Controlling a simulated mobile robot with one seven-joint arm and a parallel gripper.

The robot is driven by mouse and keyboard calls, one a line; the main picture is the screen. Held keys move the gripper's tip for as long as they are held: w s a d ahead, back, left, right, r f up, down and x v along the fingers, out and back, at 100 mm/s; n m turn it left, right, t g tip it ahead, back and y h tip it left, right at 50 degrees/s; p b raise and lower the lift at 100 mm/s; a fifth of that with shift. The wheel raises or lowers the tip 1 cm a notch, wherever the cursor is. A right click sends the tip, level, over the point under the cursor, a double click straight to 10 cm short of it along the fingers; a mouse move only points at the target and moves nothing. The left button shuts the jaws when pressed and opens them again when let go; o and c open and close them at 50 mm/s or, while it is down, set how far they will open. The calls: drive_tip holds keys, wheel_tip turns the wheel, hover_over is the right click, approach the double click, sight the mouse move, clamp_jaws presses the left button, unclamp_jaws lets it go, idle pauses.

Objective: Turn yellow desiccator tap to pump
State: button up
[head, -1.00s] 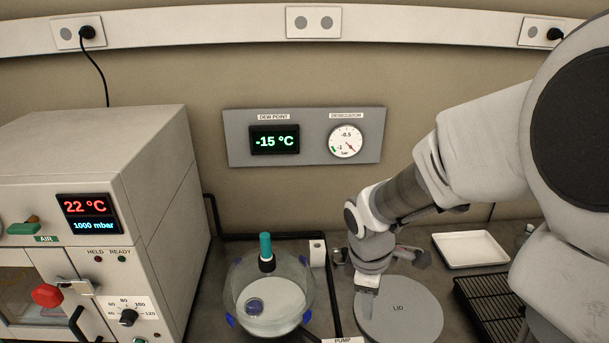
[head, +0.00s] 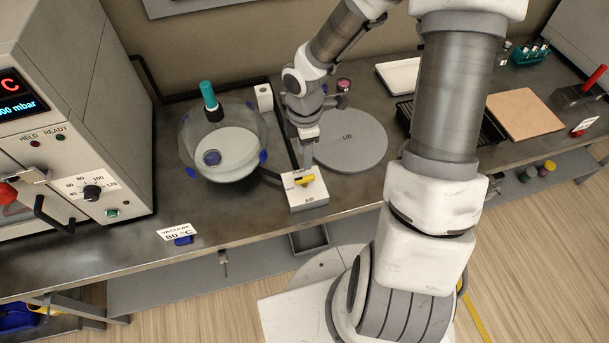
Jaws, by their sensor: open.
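The yellow desiccator tap (head: 304,181) sits on top of a small white block (head: 309,198) near the bench's front edge. Its handle lies roughly sideways, and a label reading AIR is on the block's near side. A PUMP label is not readable now. My gripper (head: 308,160) points down just behind and above the tap handle. Its jaws are open but look narrow at this angle, and I cannot tell whether they touch the handle. The glass desiccator bowl (head: 240,140) stands to the left, with a teal-topped stopper or bottle (head: 209,100) at its back.
A round grey lid (head: 352,140) lies right of the gripper. An oven (head: 100,130) stands at the left. A black rack (head: 490,125), white tray (head: 400,75) and brown board (head: 525,115) are on the right. A VACUUM 80 °C sign (head: 177,232) stands at the front edge.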

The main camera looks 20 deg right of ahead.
sight(305, 177)
wheel_tip(305, 177, down, 9)
drive_tip(key=shift+f+b, duration=0.2)
drive_tip(key=shift+b, duration=0.8)
clamp_jaws()
